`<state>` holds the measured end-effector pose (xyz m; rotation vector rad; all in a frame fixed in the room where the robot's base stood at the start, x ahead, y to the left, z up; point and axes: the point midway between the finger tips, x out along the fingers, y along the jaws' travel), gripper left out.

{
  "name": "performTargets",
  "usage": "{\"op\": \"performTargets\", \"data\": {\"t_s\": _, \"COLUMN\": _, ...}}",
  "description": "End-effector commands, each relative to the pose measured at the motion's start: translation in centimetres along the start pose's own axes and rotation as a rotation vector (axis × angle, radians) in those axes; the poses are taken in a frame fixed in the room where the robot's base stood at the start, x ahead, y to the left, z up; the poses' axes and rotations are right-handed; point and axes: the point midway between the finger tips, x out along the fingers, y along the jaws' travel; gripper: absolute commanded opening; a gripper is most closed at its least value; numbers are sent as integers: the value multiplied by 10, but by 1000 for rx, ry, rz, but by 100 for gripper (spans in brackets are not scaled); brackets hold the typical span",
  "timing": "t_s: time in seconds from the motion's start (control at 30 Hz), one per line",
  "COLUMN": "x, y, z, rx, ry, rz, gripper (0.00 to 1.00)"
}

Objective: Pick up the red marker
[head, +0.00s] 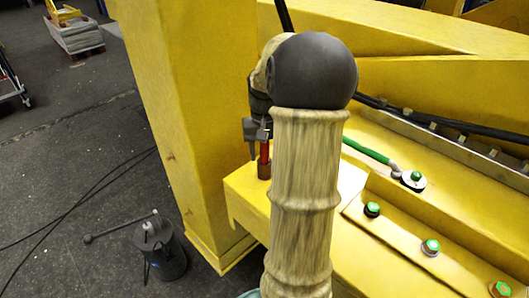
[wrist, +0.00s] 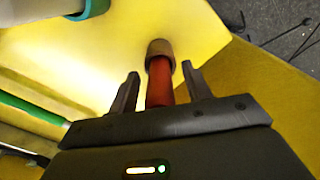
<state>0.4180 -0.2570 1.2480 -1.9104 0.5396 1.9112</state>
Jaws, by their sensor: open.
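The red marker (head: 264,152) stands upright on a yellow ledge (head: 240,194), with a brown lower end. It also shows in the wrist view (wrist: 159,80), where it lies between the two fingers. My gripper (head: 257,130) is open around the upper part of the marker. In the wrist view my gripper (wrist: 158,84) has one finger on each side of the marker, with a visible gap on both sides. The marker's top is hidden by the gripper body in the wrist view. My own arm covers much of the middle of the head view.
A green cable (head: 366,151) runs to a bolt right of my arm. Several green-centred bolts, one here (head: 430,247), sit on the yellow structure. A yellow column (head: 180,110) stands close left of the gripper. A grey canister (head: 160,250) stands on the floor.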

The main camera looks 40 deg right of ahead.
Motion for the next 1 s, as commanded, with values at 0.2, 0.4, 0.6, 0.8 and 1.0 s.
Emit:
{"op": "performTargets", "data": {"t_s": 0.2, "x": 3, "y": 0, "z": 0, "rx": -1, "ry": 0, "rz": 0, "gripper": 49}}
{"op": "performTargets", "data": {"t_s": 0.4, "x": 2, "y": 0, "z": 0, "rx": 0, "ry": 1, "rz": 0, "gripper": 49}}
{"op": "performTargets", "data": {"t_s": 0.6, "x": 2, "y": 0, "z": 0, "rx": 0, "ry": 1, "rz": 0, "gripper": 37}}
{"op": "performTargets", "data": {"t_s": 0.8, "x": 2, "y": 0, "z": 0, "rx": 0, "ry": 1, "rz": 0, "gripper": 0}}
{"op": "performTargets", "data": {"t_s": 1.0, "x": 2, "y": 0, "z": 0, "rx": 0, "ry": 1, "rz": 0, "gripper": 0}}
